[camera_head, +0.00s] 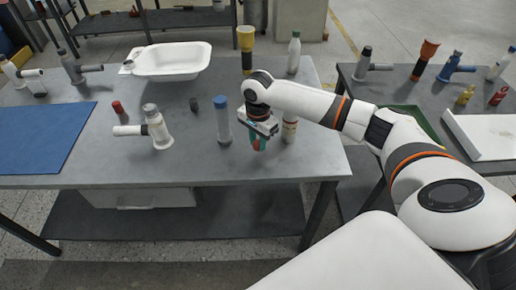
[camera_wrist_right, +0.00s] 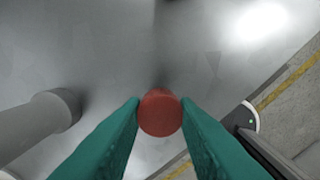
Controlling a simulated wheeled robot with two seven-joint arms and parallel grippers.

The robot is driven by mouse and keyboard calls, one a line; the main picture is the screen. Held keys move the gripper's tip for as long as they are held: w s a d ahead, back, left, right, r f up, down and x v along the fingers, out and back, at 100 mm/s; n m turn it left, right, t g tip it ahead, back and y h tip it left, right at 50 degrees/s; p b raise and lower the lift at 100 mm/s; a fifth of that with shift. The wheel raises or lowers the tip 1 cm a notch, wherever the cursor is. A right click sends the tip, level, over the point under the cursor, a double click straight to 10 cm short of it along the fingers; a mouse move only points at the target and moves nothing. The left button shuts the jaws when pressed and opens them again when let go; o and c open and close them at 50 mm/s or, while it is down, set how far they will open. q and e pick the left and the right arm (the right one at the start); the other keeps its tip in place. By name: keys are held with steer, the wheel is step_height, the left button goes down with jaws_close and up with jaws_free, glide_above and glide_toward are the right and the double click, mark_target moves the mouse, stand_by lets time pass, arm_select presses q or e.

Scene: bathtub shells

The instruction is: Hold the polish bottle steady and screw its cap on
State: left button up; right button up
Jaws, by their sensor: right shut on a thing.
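My right gripper (camera_head: 258,146) has teal fingers and is shut on a red round cap (camera_wrist_right: 160,112). In the wrist view the cap sits between the fingertips, seen from its round end. A pale bottle with an orange-red band (camera_head: 289,128) stands upright just right of the gripper; my forearm hides its top. It may be the polish bottle, but I cannot tell for sure. A grey bottle with a blue top (camera_head: 222,120) stands upright just left of the gripper. My left gripper is not in view.
A red cap (camera_head: 118,107) and a dark cap (camera_head: 194,103) stand on the grey table (camera_head: 90,160). A white spray tool (camera_head: 158,130), a blue mat (camera_head: 40,135) and a white tub shell (camera_head: 172,60) are also there. A yellow-topped tool (camera_head: 246,40) and a green-capped bottle (camera_head: 294,52) stand behind.

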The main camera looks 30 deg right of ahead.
mark_target(258, 143)
step_height(258, 143, up, 6)
steer(key=shift+f, duration=0.2)
steer(key=s+a+r+n, duration=0.4)
steer(key=s+a+n, duration=0.9)
steer(key=s+n, duration=0.2)
steer(key=shift+a, duration=0.25)
